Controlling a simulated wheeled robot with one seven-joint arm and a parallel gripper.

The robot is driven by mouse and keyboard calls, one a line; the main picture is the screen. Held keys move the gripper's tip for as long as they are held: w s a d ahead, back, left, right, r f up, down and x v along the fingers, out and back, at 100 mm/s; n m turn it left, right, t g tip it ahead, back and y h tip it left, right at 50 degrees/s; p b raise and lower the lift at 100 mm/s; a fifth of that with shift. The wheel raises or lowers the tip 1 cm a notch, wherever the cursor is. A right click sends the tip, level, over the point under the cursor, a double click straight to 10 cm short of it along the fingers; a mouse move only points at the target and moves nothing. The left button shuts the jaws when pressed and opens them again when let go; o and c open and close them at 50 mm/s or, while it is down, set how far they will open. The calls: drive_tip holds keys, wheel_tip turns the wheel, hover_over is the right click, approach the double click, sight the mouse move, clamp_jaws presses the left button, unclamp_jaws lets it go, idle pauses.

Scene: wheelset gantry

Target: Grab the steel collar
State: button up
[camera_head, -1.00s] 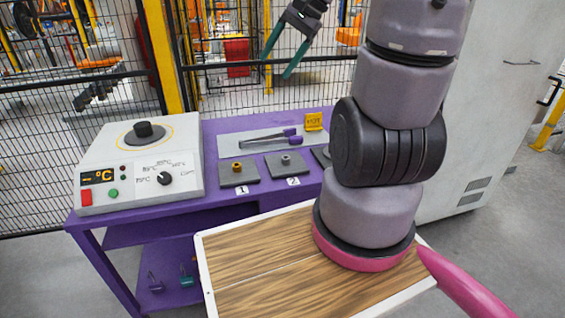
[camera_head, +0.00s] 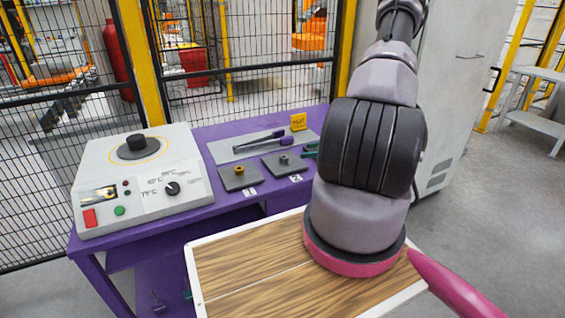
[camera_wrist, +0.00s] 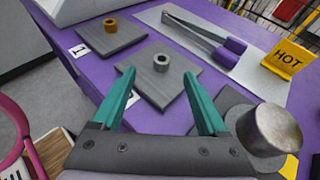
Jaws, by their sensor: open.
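The steel collar (camera_head: 284,158), a small grey ring, sits on the dark square pad labelled 2 (camera_head: 292,167). In the wrist view the collar (camera_wrist: 161,63) lies ahead, between the lines of my two green fingers. My gripper (camera_wrist: 159,72) is open and empty, its fingertips on either side of the collar in the picture. I cannot tell their height above the pad. In the head view only a bit of green finger (camera_head: 310,150) shows, right of the collar; my arm hides the rest.
A brass collar (camera_head: 239,169) sits on pad 1 to the left. Purple-handled tongs (camera_head: 262,139) lie on a grey plate behind, beside a yellow HOT sign (camera_head: 299,122). A heater box (camera_head: 145,180) stands left. A metal cylinder (camera_wrist: 268,130) stands close to my right finger.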

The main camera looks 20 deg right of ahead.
sight(286, 157)
drive_tip(key=shift+s+d+f, duration=0.1)
drive_tip(key=shift+s+f, duration=0.05)
drive_tip(key=shift+f, duration=0.4)
drive_tip(key=shift+m, duration=0.3)
drive_tip(key=x, duration=1)
drive_tip(key=shift+w+f, duration=0.2)
drive_tip(key=shift+w, duration=0.15)
clamp_jaws()
